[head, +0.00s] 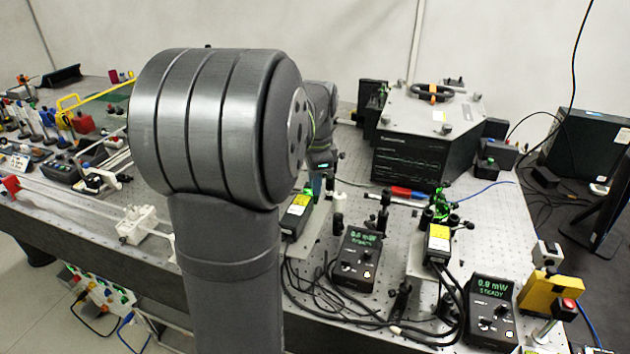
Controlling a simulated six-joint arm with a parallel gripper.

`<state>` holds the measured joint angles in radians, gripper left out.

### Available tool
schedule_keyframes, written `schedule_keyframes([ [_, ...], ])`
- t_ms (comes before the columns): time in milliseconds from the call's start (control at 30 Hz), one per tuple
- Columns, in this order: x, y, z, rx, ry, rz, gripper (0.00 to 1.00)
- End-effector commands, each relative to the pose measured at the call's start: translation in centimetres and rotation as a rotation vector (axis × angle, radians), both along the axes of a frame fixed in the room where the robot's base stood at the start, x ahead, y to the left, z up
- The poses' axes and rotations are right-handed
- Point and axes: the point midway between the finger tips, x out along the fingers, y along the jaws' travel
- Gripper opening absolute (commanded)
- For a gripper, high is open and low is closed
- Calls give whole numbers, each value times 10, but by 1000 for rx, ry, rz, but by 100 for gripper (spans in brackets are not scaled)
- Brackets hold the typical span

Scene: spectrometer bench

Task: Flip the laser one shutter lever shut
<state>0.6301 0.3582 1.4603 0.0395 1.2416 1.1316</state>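Two black laser boxes with yellow labels stand on the bench: a left laser (297,216) and a right laser (437,243). I cannot read which is laser one. Green light shows beyond both boxes. No shutter lever can be made out clearly. My gripper (319,182) is small and dark beyond my large grey arm link, just behind the left laser. Its fingers are mostly hidden and I cannot tell whether they are open, shut or touching anything.
The left power meter (358,259) reads about 0.5 mW and the right meter (490,309) 0.9 mW. Cables lie between them. A black spectrometer housing (412,160) stands behind. A yellow block (552,295) is at the front right. A white rail carriage (143,225) stands left.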

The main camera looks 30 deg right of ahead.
Motion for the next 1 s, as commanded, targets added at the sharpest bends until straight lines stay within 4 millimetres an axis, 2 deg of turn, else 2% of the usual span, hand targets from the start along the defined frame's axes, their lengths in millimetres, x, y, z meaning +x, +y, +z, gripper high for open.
schedule_keyframes([
  [500, 7, 7, 0, -120, 121, 2, 0],
  [800, 7, 6, 0, -126, 126, 0, 0],
  [833, 7, 6, 0, -126, 126, 0, 16],
  [900, 7, 6, 0, -126, 125, 0, 30],
  [1000, 7, 6, 1, -126, 125, 0, 32],
])
